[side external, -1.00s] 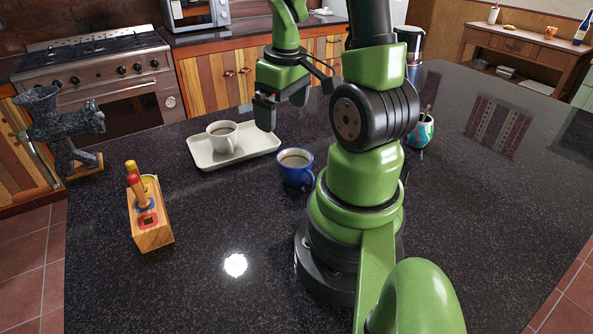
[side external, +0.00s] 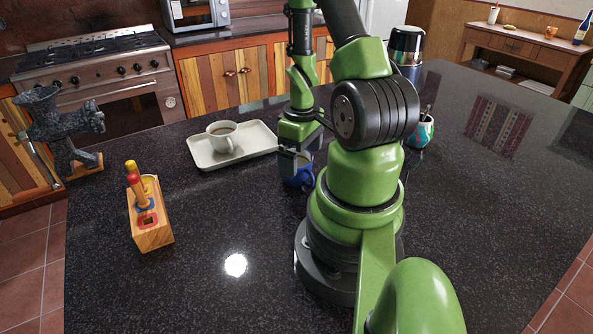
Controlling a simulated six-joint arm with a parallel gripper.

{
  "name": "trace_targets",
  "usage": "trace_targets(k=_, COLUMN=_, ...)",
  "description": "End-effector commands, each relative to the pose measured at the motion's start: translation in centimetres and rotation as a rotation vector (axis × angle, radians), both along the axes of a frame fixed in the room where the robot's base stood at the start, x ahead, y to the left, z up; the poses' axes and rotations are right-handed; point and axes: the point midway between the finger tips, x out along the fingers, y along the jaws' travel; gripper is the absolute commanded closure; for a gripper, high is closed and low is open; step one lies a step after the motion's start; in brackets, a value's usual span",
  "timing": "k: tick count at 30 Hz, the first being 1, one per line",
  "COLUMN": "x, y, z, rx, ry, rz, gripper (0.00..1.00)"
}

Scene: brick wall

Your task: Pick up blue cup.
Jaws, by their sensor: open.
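The blue cup (side external: 291,177) stands on the dark speckled counter, just right of the tray and close to my arm's base. My gripper (side external: 294,160) is down at the cup's top, pointing downward, and covers the rim and the upper part of the cup. The gripper is open. Whether a finger touches the cup or reaches inside it cannot be told from this view.
A cream tray (side external: 203,160) with a white cup of coffee (side external: 222,137) lies left of the blue cup. A wooden toy block (side external: 152,222), a dark metal grinder (side external: 62,130), a patterned cup (side external: 421,132) and a dark-topped container (side external: 406,47) stand around. The front-left counter (side external: 230,215) is clear.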

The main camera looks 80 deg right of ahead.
Motion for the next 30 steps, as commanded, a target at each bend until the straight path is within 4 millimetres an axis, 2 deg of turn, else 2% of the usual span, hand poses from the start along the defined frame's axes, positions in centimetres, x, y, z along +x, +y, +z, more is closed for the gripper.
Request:
trace_targets(k=3, x=0.2, y=0.1, z=-1.7, rx=0.004, ry=0.003, rz=-0.001, gripper=0.0)
trace_targets(k=7, x=0.2, y=0.1, z=-2.7, rx=0.003, ry=0.001, rz=-0.003, gripper=0.0)
trace_targets(k=16, x=0.3, y=0.0, z=-3.0, rx=0.0, ry=-0.002, rz=-0.002, gripper=0.0)
trace_targets(k=22, x=0.3, y=0.0, z=-3.0, rx=0.001, ry=-0.001, rz=-0.002, gripper=0.46)
trace_targets(k=23, x=0.3, y=0.0, z=-3.0, rx=0.001, ry=-0.001, rz=-0.002, gripper=0.48)
trace_targets(k=30, x=0.3, y=0.0, z=-2.9, rx=0.0, ry=-0.002, rz=-0.002, gripper=0.49)
